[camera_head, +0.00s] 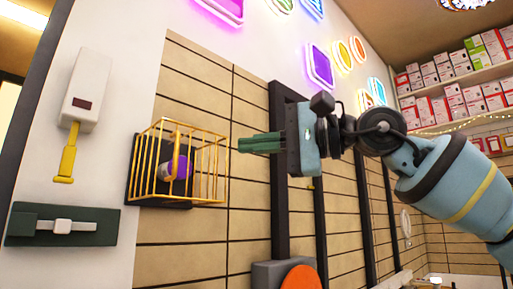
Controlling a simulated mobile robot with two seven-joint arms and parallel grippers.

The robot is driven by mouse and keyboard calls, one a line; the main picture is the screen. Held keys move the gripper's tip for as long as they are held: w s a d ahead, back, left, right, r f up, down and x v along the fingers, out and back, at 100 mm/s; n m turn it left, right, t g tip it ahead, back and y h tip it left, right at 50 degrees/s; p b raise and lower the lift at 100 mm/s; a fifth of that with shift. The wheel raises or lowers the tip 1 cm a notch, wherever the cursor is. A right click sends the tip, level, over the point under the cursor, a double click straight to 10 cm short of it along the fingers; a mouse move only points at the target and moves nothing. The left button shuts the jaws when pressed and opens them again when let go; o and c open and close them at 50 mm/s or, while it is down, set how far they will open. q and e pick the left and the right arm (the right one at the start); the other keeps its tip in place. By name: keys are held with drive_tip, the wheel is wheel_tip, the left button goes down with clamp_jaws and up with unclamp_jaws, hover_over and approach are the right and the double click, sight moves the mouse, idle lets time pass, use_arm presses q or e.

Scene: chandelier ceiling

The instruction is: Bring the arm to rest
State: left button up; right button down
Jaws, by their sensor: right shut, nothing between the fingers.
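My right arm comes in from the right side of the head view. Its right gripper (258,143) points left, with its green fingers shut and nothing between them. The fingertips are just right of a yellow wire basket (219,179) on the slatted wall; I cannot tell whether they touch it. A purple and white round object (178,167) sits inside the basket. My left gripper is not in view.
A white wall box with a yellow lever (69,163) and a dark green panel with a white latch (63,227) are at the left. An orange round thing (301,279) is at the bottom. Shelves of boxes (463,103) stand at the right.

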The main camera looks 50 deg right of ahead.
drive_tip(key=shift+s+a, duration=0.1)
drive_tip(key=shift+s, duration=0.25)
drive_tip(key=shift+w, duration=0.1)
